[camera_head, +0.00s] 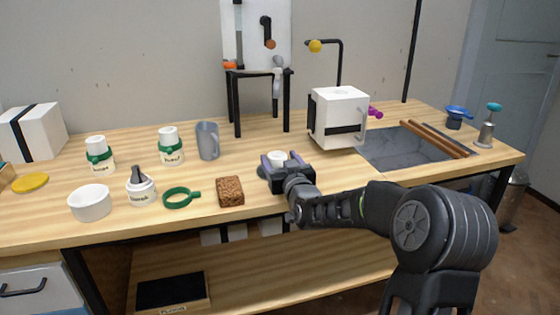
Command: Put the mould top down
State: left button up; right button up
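My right gripper (281,163) reaches in from the right over the front middle of the wooden bench. Its fingers point away from the camera and stand apart. A small white rounded piece (277,156) shows between the fingertips and may be the mould top. Its lower part is hidden by the gripper, so I cannot tell whether the fingers touch it or whether it rests on the bench. A white block with a black band (35,134) lies at the far left. My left gripper is not in view.
A brown sponge (230,191), green ring (181,198), white bowl (90,203) and several bottles stand left of the gripper. A grey mug (207,141) is behind. Bare wood lies around the sponge.

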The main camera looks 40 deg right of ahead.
jog(key=shift+r, duration=0.15)
jog(key=shift+r+p, duration=0.2)
jog(key=shift+p, duration=0.2)
jog(key=shift+r+p, duration=0.35)
jog(key=shift+p, duration=0.1)
jog(key=v, duration=1.2)
jog(key=shift+f, duration=0.3)
